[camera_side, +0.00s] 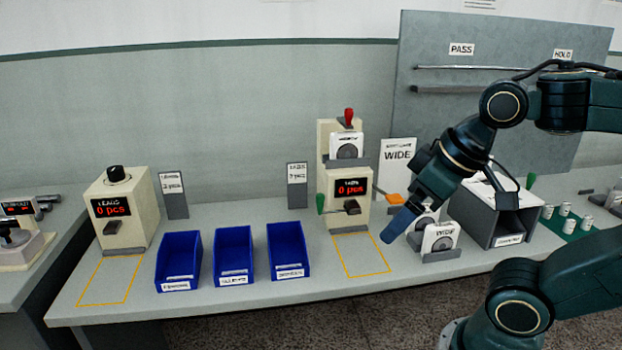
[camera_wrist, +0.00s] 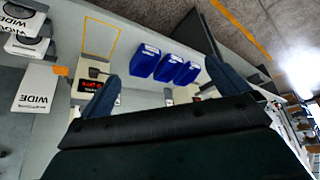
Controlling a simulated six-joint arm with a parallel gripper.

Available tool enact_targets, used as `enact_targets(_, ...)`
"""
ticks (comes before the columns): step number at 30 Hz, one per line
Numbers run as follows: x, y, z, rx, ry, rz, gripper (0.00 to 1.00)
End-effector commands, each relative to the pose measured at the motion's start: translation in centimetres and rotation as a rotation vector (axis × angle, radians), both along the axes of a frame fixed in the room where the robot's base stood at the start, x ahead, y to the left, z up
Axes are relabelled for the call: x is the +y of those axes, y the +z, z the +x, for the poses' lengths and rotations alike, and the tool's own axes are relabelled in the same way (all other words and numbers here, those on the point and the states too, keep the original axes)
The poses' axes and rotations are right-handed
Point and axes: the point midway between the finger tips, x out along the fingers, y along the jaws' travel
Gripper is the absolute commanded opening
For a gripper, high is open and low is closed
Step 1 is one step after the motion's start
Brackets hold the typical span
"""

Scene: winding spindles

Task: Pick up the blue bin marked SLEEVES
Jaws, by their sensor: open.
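Three blue bins stand in a row on the bench in the side view: a left one (camera_side: 178,262), a middle one (camera_side: 233,256) and a right one (camera_side: 288,251). Each has a small white front label, too small to read, so I cannot tell which is marked SLEEVES. All three look empty. They also show in the wrist view as a left bin (camera_wrist: 145,60), a middle bin (camera_wrist: 168,67) and a right bin (camera_wrist: 187,73). My gripper (camera_side: 402,224) is open and empty, to the right of the bins and apart from them. Its two fingers (camera_wrist: 160,90) frame the wrist view.
A cream machine (camera_side: 124,210) stands left of the bins and another (camera_side: 347,185) behind right, each by a yellow outline. A WIDE sign (camera_side: 397,165), a grey box (camera_side: 497,215) and white items in grey holders (camera_side: 440,236) stand near my arm.

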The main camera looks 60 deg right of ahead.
Motion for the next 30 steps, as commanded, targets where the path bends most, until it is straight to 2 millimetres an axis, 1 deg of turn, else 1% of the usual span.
enact_targets(5, 0.0, 0.9, 1.4, 0.017, -0.021, 0.01, 1.0)
enact_targets(8, 0.0, 1.7, 2.8, 0.034, -0.042, 0.02, 1.0)
enact_targets(11, -0.1, 2.6, 4.6, 0.052, -0.07, 0.034, 1.0)
enact_targets(15, -0.1, 3.8, 7.5, 0.084, -0.113, 0.053, 1.0)
enact_targets(21, -0.1, 4.8, 12.0, 0.125, -0.178, 0.079, 1.0)
enact_targets(25, -0.2, 5.0, 15.0, 0.153, -0.22, 0.094, 1.0)
enact_targets(30, -0.3, 4.8, 19.0, 0.189, -0.275, 0.113, 1.0)
